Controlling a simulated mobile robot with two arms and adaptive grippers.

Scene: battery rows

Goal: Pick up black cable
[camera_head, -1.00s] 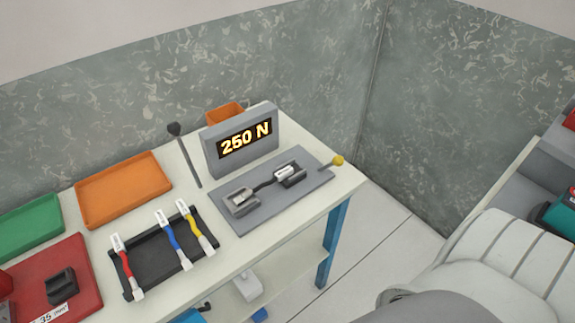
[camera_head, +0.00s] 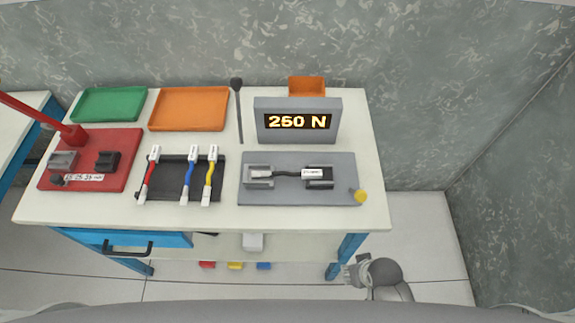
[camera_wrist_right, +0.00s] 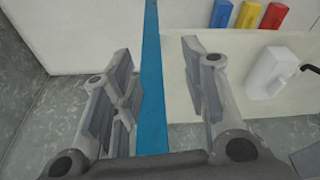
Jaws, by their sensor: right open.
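The black cable (camera_head: 286,174) lies level across the grey test fixture (camera_head: 262,197), with its white-labelled ends seated in two holders, below the display reading 250 N. My right gripper (camera_head: 352,272) is low in front of the table's right front leg in the head view, well away from the cable. In the right wrist view its fingers (camera_wrist_right: 160,88) are spread apart with nothing between them; a blue table leg shows behind. The cable is not in the wrist view. My left gripper is not in view.
A black rack (camera_head: 175,191) holds red, blue and yellow cables. A red fixture (camera_head: 118,160), a green tray (camera_head: 109,104) and an orange tray (camera_head: 190,109) stand left.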

